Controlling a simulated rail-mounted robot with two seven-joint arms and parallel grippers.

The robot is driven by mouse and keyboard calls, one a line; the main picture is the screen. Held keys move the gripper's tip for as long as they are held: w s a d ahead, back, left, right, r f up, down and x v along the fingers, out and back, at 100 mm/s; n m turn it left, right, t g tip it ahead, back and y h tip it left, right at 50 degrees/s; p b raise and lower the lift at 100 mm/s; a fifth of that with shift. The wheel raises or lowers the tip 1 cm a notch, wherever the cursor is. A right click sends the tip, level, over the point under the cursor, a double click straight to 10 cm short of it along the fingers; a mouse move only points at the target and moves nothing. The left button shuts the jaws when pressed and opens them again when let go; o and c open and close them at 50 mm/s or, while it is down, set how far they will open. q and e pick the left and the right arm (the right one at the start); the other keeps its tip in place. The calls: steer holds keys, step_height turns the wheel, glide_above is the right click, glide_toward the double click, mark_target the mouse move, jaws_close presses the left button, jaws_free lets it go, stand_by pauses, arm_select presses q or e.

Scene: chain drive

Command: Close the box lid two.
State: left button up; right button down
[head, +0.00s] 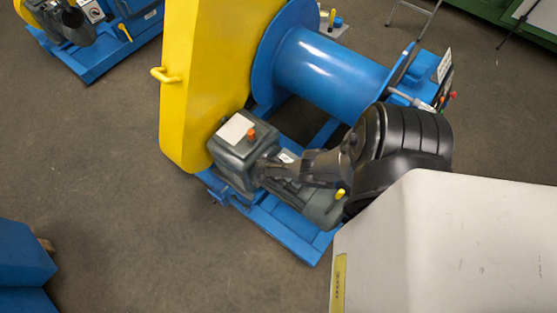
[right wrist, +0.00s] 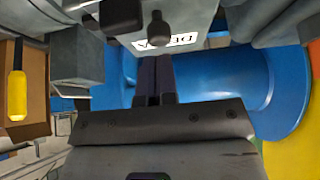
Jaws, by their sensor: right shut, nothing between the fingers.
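A grey box-like housing (head: 243,140) with a pale plate and an orange knob sits on the blue frame, beside the yellow guard. My right gripper (head: 287,168) reaches in from the right, just to the right of this housing. In the right wrist view my right gripper (right wrist: 154,72) is shut and empty, its fingers together. Its tips are close below a grey part with a white lettered label (right wrist: 165,41). Contact cannot be told. No part is clearly marked as lid two, and I cannot tell which lid it is or how far open. My left gripper is out of view.
A tall yellow guard (head: 205,75) and a large blue drum (head: 325,70) stand behind the housing. A dark motor with a yellow lever (head: 341,194) lies below my right gripper. In the right wrist view a yellow handle (right wrist: 17,95) is at left.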

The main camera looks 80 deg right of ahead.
steer(key=p+v, duration=0.7)
steer(key=v, duration=0.6)
steer(key=shift+a, duration=0.1)
